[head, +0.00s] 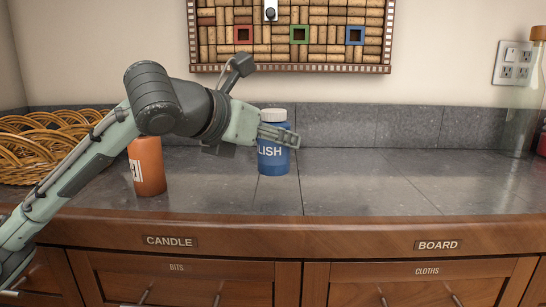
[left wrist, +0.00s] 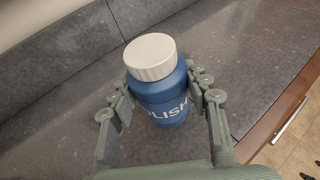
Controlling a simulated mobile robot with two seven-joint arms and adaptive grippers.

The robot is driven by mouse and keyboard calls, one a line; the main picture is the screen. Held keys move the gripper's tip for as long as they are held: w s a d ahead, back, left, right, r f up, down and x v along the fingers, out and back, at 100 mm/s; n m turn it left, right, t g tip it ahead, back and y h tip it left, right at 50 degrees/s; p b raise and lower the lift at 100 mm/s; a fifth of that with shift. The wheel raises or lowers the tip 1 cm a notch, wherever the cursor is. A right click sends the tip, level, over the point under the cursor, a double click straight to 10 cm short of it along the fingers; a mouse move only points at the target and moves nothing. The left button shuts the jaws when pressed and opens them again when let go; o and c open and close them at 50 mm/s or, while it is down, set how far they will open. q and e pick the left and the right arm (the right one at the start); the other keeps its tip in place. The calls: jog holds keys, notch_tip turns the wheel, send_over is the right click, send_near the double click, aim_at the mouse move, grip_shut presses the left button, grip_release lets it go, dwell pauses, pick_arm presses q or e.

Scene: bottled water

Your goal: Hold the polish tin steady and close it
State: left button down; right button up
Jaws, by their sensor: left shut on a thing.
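The polish tin is a blue container (head: 273,161) with "LISH" showing on its side and a white lid (head: 273,115) on top. It stands upright on the grey counter. My left gripper (head: 281,136) is shut on its upper body, below the lid. The left wrist view shows the blue container (left wrist: 160,100) between the two fingers of the gripper (left wrist: 164,95), with the white lid (left wrist: 151,57) above them. Whether the lid is tight or only resting cannot be told. My right gripper is in neither view.
An orange container (head: 148,168) stands left of the tin, partly behind my left arm. Wicker baskets (head: 40,150) sit at the far left. A clear bottle (head: 520,120) stands at the far right. The grey counter (head: 390,180) right of the tin is clear. A cork board (head: 290,35) hangs behind.

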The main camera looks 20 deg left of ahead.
aim_at(264, 155)
pick_arm(q)
jog(key=shift+f+b, duration=0.3)
jog(key=shift+f, duration=1.4)
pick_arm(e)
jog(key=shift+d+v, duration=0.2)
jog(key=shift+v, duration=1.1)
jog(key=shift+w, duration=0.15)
pick_arm(q)
jog(key=shift+f, duration=0.2)
jog(key=c, duration=0.7)
grip_release()
jog(key=shift+c, duration=0.2)
jog(key=shift+r, duration=0.15)
